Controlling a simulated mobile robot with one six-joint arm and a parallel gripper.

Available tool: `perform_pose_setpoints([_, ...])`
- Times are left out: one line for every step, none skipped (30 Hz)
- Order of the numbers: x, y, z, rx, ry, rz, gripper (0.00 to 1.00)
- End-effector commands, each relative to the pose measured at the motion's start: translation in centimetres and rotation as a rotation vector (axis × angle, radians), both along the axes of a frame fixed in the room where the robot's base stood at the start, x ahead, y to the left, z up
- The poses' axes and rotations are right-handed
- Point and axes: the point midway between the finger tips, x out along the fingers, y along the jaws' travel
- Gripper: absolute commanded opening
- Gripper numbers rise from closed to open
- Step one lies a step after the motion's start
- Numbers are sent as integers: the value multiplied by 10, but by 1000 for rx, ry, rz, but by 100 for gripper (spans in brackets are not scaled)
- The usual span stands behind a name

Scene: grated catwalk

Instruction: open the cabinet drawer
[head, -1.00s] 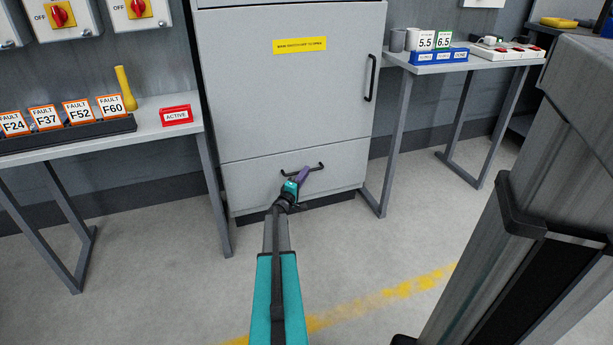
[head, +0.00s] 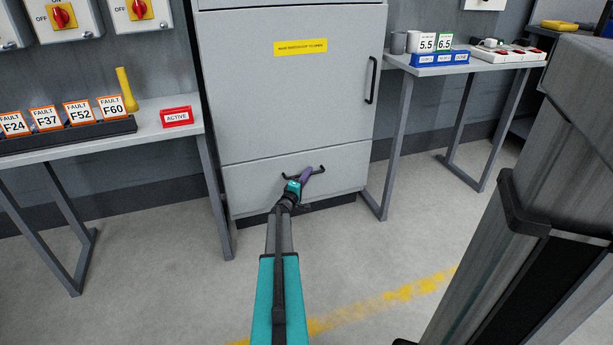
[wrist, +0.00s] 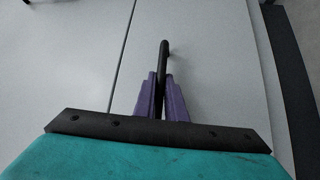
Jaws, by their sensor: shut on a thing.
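The grey cabinet (head: 285,105) stands against the wall. Its drawer (head: 250,190) is the low front panel, and it looks closed, flush with the door above. The drawer's black bar handle (head: 318,170) is partly hidden by my gripper (head: 306,174) in the head view. In the wrist view, the purple fingers of my gripper (wrist: 161,88) lie on both sides of the handle (wrist: 164,52). They are shut on it, and the handle's far end sticks out beyond the fingertips.
A bench with fault signs (head: 78,115) and a red ACTIVE sign (head: 177,116) stands at left. A table (head: 470,65) with mugs and blue blocks stands at right. The floor (head: 180,300) before the cabinet is clear.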

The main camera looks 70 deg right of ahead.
Motion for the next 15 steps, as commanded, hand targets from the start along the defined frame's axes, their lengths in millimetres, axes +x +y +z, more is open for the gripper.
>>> perform_pose_setpoints([4,-3,1,-1,2,7,0])
perform_pose_setpoints([4,-3,1,-1,2,7,0])
perform_pose_setpoints([3,-3,2,-1,2,7,0])
perform_pose_setpoints([2,-2,2,-1,2,7,0])
perform_pose_setpoints([1,-1,2,0,2,6,0])
perform_pose_setpoints([-1,1,2,0,2,6,0])
perform_pose_setpoints([-3,2,3,0,3,6,0])
perform_pose_setpoints([-5,4,3,1,3,5,0])
perform_pose_setpoints([-8,8,4,1,3,5,0])
perform_pose_setpoints([-11,10,4,0,3,5,0])
perform_pose_setpoints([-13,13,5,0,2,5,0])
perform_pose_setpoints([-17,18,5,1,2,4,0])
perform_pose_setpoints([-21,22,5,1,2,3,0])
perform_pose_setpoints([-24,26,5,1,2,3,0])
perform_pose_setpoints([-29,32,6,1,2,3,0])
